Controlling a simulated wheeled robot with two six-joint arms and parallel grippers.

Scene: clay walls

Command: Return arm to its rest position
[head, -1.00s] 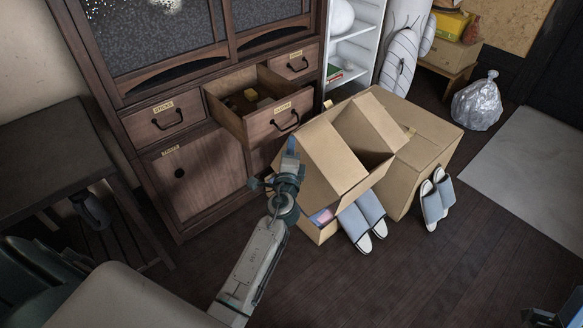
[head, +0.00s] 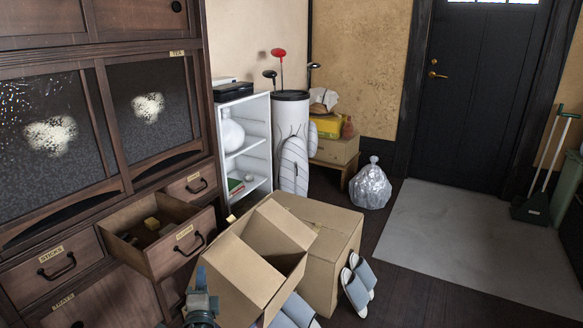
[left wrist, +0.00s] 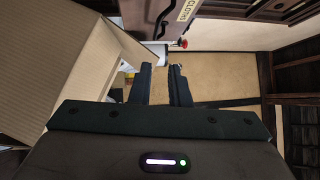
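My left gripper (head: 201,283) shows at the bottom of the head view, in front of the open drawer and just left of the open cardboard box. In the left wrist view its two dark fingers (left wrist: 161,67) stand apart with a gap between them. Nothing shows between them, so it is open and empty. Most of my left arm is below the picture. My right gripper is not in view.
The open cardboard box (head: 244,268) stands close to the gripper; its flap (left wrist: 60,75) fills the left of the wrist view. The pulled-out drawer (head: 181,244) juts from the wooden cabinet (head: 98,289).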

